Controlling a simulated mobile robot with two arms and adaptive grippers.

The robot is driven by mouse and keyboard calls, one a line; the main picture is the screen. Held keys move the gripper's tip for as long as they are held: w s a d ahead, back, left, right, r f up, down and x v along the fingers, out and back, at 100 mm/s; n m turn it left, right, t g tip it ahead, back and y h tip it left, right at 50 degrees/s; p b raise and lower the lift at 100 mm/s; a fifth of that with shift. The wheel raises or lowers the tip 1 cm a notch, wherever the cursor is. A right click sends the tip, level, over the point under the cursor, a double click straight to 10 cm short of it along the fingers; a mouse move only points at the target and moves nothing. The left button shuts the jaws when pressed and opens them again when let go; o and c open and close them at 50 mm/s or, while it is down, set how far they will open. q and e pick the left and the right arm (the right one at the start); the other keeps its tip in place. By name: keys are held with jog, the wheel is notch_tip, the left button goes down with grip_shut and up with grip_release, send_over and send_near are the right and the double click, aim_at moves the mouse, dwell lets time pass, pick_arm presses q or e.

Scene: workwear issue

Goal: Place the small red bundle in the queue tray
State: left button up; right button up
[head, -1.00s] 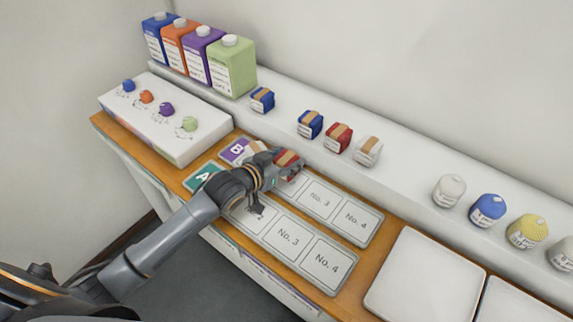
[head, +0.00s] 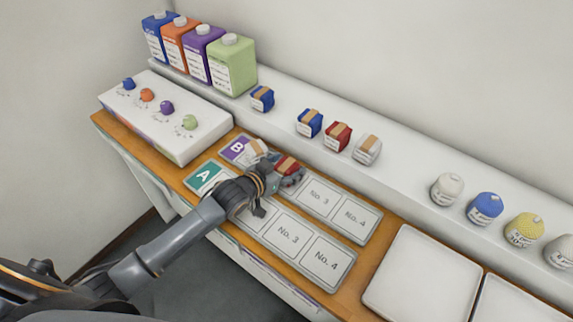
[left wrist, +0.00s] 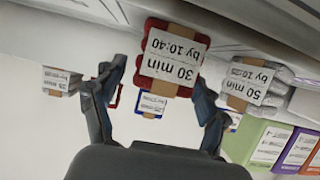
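A red bundle (head: 288,166) with a tan band sits at the second place of the purple-marked B tray (head: 321,198), partly hidden by my left gripper (head: 283,184). In the left wrist view this red bundle (left wrist: 172,62) has a label reading "30 min by 10:40". It lies at the tips of my left gripper (left wrist: 160,80), whose fingers stand apart with a gap at the bundle's left side. Another red bundle (head: 338,136) stands on the back ledge. My right gripper is not in view.
A pale bundle (head: 256,149) lies in the B tray beside the red one. The green-marked A tray (head: 288,240) is in front. Blue bundles (head: 310,122) and a white one (head: 367,149) stand on the ledge. Places No. 3 and No. 4 are empty in both trays.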

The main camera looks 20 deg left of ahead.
pick_arm(q)
jog(key=shift+r, duration=0.15)
jog(key=shift+s+a, duration=0.15)
jog(key=shift+s, duration=0.2)
jog(key=b+v, duration=0.1)
jog(key=v, duration=1)
jog(key=shift+r, duration=0.2)
